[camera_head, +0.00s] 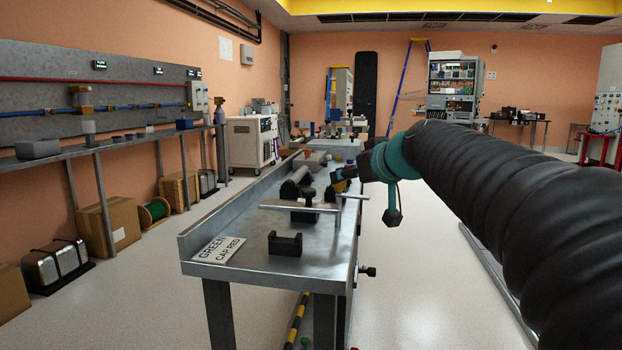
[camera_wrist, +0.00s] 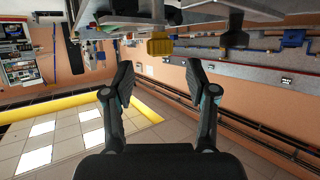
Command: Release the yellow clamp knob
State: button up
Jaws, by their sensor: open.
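The yellow clamp knob (camera_wrist: 160,46) shows near the top middle of the wrist view, which looks upside down. It lies beyond the fingertips, roughly in line with the gap between them. My gripper (camera_wrist: 159,72) is open, its two dark fingers apart with nothing between them. The knob and fingers look apart, but the exact distance is hard to tell. In the head view my gripper (camera_head: 345,175) is small, at the right side of the metal bench (camera_head: 233,264). A small yellow patch shows beside it; I cannot tell whether this is the knob.
A black bracket (camera_head: 285,244) and a sign plate (camera_head: 218,250) lie on the near bench end. A T-shaped bar (camera_head: 299,208) and a dark cylinder (camera_head: 296,182) lie nearer the gripper. A dark knob (camera_wrist: 235,39) hangs right of the yellow one. Floor right of the bench is largely clear.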

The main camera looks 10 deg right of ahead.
aim_at(338, 187)
jog(key=x, duration=0.6)
grip_shut()
